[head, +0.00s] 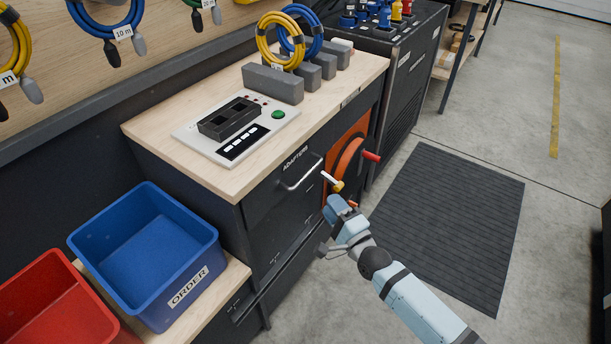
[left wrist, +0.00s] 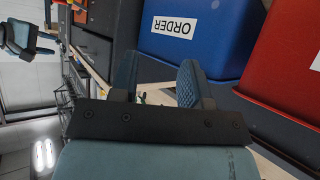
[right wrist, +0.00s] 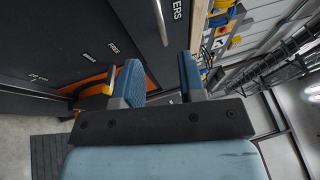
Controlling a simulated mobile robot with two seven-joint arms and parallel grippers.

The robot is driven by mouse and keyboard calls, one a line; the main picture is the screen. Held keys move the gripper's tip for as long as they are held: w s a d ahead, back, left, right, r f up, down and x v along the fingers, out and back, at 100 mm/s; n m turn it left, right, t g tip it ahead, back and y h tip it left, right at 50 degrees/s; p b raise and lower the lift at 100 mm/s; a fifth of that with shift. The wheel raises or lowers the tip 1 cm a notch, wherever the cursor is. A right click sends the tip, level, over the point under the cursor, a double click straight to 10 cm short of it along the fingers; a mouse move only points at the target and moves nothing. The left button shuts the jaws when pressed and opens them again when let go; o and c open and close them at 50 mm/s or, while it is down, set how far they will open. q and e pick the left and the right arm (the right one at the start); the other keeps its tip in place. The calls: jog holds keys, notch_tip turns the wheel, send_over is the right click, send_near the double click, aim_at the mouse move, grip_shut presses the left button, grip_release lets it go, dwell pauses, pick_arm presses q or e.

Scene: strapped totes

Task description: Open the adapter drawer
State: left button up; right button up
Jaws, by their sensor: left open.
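The adapter drawer (head: 276,190) is the dark top drawer under the wooden counter, labelled ADAPTERS, and its front looks flush with the cabinet. Its pale bar handle (head: 302,175) runs across the front. In the right wrist view the handle (right wrist: 160,22) shows ahead, in line with the gap between the fingers. My right gripper (head: 340,212) is open and empty, in front of the cabinet to the right of and below the handle, apart from it. My left gripper (left wrist: 158,78) is open and empty, near the order bin; it is out of the head view.
A blue ORDER bin (head: 153,308) and a red bin (head: 55,308) stand on a low shelf at left. An orange reel (head: 348,158) with protruding handles sits right of the drawer. A tester (head: 232,120) lies on the counter. The floor around the dark mat (head: 450,215) is free.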

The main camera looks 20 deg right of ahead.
aim_at(308, 172)
jog(key=b+x, duration=0.1)
jog(key=x, duration=1.1)
jog(key=shift+s, duration=0.1)
grip_shut()
